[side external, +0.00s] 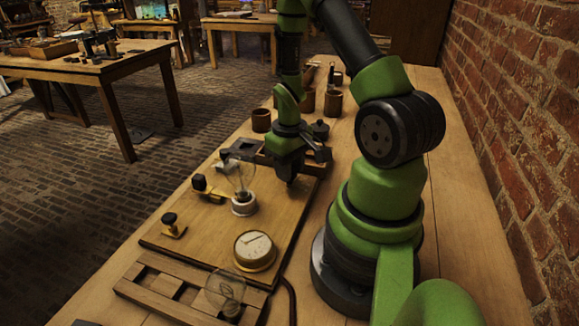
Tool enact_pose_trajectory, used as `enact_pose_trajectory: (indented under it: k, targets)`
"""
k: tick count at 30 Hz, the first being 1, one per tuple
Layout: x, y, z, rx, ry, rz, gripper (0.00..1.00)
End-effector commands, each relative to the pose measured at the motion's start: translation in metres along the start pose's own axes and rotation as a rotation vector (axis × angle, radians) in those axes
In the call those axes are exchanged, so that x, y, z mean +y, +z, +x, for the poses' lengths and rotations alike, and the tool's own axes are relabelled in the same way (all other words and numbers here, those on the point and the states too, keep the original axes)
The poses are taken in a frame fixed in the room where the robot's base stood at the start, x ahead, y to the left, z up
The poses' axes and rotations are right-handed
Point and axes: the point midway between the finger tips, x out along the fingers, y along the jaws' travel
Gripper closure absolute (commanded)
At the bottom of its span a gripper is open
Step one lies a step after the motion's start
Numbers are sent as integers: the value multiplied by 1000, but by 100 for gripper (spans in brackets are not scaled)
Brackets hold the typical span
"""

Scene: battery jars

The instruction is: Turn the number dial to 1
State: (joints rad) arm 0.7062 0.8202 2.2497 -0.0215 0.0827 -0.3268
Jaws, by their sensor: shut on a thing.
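My gripper (290,181) points down at the far right part of the wooden board (200,235), low over its surface. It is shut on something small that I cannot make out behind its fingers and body. I cannot pick out a number dial or any numerals. A round brass meter (254,249) with a pale face and needle sits at the near end of the board, apart from my gripper. Dark parts (313,169) show beside the gripper, but their shape is unclear.
A glass bulb (240,180) stands upright left of my gripper. Black-handled brass switches (207,189) sit farther left. Brown jars (261,120) stand behind. A wooden rack (150,287) with another bulb (226,291) lies in front. A brick wall (520,130) bounds the right.

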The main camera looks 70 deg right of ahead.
Motion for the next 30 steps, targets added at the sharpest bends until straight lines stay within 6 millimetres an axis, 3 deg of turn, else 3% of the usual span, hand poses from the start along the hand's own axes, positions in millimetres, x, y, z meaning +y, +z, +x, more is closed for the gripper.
enact_pose_trajectory:
  k: [20, 21, 23, 30]
  targets:
    - [0, 0, -1, -1, 0, -71, 92]
    - [0, 0, -1, -1, 0, -71, 60]
    - [0, 0, -1, -1, 0, -71, 46]
    - [0, 0, 0, 0, 0, -71, 43]
